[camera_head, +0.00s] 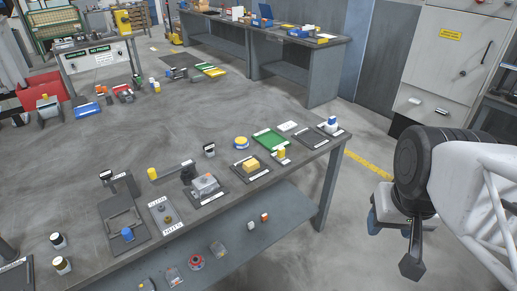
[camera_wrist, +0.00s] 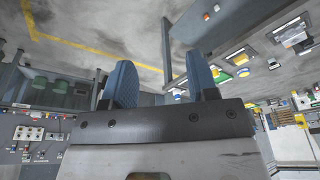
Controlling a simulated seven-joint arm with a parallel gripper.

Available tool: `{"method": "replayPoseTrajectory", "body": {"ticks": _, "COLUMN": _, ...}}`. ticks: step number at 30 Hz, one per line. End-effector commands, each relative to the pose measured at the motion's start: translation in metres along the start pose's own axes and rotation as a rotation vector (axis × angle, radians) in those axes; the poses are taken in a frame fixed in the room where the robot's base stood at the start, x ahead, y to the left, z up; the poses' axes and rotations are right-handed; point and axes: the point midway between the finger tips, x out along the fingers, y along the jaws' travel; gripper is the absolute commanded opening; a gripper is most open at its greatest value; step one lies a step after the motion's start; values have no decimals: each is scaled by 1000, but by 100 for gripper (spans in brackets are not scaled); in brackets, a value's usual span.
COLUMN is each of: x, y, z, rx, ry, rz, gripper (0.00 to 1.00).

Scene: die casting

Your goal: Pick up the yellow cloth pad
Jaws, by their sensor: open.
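A yellow block-shaped pad (camera_head: 250,165), which looks like the cloth pad, lies on a dark tray (camera_head: 237,173) toward the right part of the near workbench. A small yellow patch (camera_wrist: 240,59) on the bench in the wrist view may be the same pad; it is too small to be sure. My gripper (camera_wrist: 162,82) shows two blue fingers spread apart with nothing between them. In the head view my gripper (camera_head: 384,212) hangs to the right of the bench, over the floor, well apart from the pad.
A blue-and-white bottle (camera_head: 332,124) is near the bench's right end. Floor between bench and grey cabinet (camera_head: 446,60) is open.

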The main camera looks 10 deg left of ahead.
Motion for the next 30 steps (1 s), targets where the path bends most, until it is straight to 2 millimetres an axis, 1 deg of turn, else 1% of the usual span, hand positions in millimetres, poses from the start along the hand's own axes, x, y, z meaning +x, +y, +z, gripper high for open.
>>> {"method": "replayPoseTrajectory", "body": {"ticks": 8, "x": 0, "y": -1, "z": -4, "rx": 4, "ry": -2, "rz": -1, "gripper": 53}}
{"method": "replayPoseTrajectory", "body": {"ticks": 11, "x": 0, "y": -3, "z": -11, "rx": 14, "ry": -4, "rz": -2, "gripper": 53}}
{"method": "replayPoseTrajectory", "body": {"ticks": 14, "x": 0, "y": -6, "z": -24, "rx": 28, "ry": -11, "rz": -4, "gripper": 53}}
{"method": "replayPoseTrajectory", "body": {"ticks": 17, "x": 1, "y": -11, "z": -41, "rx": 52, "ry": -20, "rz": -6, "gripper": 53}}
{"method": "replayPoseTrajectory", "body": {"ticks": 20, "x": 3, "y": -17, "z": -63, "rx": 82, "ry": -29, "rz": -9, "gripper": 53}}
{"method": "replayPoseTrajectory", "body": {"ticks": 26, "x": 11, "y": -34, "z": -111, "rx": 146, "ry": -49, "rz": -12, "gripper": 53}}
{"method": "replayPoseTrajectory", "body": {"ticks": 30, "x": 20, "y": -48, "z": -144, "rx": 192, "ry": -64, "rz": -13, "gripper": 53}}
